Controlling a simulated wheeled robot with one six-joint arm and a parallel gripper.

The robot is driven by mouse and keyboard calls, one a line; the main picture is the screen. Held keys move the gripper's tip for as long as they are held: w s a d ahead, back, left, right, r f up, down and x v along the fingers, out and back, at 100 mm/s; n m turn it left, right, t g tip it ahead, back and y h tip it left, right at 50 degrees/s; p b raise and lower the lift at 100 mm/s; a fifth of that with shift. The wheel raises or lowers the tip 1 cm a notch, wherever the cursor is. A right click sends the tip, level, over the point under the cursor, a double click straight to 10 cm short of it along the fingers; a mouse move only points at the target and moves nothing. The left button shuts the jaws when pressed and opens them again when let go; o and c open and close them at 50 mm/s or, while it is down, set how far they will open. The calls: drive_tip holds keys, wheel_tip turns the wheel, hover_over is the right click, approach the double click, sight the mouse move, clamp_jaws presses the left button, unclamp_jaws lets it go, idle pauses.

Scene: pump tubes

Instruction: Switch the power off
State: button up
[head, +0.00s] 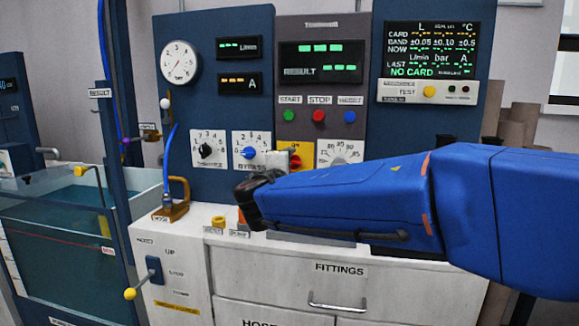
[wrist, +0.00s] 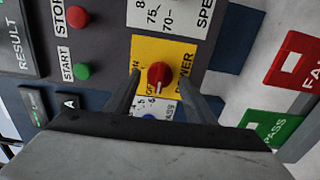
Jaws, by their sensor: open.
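The power switch is a red rotary knob (wrist: 158,74) on a yellow plate (wrist: 178,48) marked POWER, with ON and OFF lettering beside the knob. In the head view the yellow plate (head: 283,146) with its red knob (head: 295,161) is on the lower middle of the panel, partly hidden by my gripper (head: 277,160). In the wrist view my gripper (wrist: 160,80) is open, with one finger on each side of the knob and nothing held. Whether the fingers touch the knob, and which mark it points to, I cannot tell.
Above the power plate are the green START (head: 289,115), red STOP (head: 319,116) and blue RESET (head: 349,117) buttons. The bypass dial (head: 249,152) is close on its left, the speed dial (head: 340,152) on its right. Green PASS (wrist: 270,127) and red FAIL (wrist: 293,58) pieces show in the wrist view.

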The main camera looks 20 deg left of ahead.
drive_tip(key=v, duration=1.7)
drive_tip(key=shift+s, duration=0.25)
drive_tip(key=w+d+f+m+g+h, duration=0.2)
drive_tip(key=w+d+f+m+h, duration=0.15)
drive_tip(key=d, duration=0.95)
drive_tip(key=w+d+f+m+g+h, duration=0.2)
drive_tip(key=d+f+m+g, duration=0.15)
drive_tip(key=d, duration=0.95)
drive_tip(key=w+d+f+m+g+h, duration=0.2)
drive_tip(key=w+d+f+h, duration=0.15)
drive_tip(key=d, duration=1.05)
drive_tip(key=s+d+f+m+g+y, duration=0.15)
drive_tip(key=s+d+f+m, duration=0.25)
drive_tip(key=s+d+f, duration=0.4)
drive_tip(key=s+d+f+m+g+y, duration=0.1)
drive_tip(key=s+d+f+m+g, duration=0.25)
drive_tip(key=s+d, duration=0.5)
drive_tip(key=s+d+f+m+y, duration=0.2)
drive_tip(key=s+f+m, duration=0.2)
drive_tip(key=s+f, duration=0.1)
drive_tip(key=shift+s, duration=0.5)
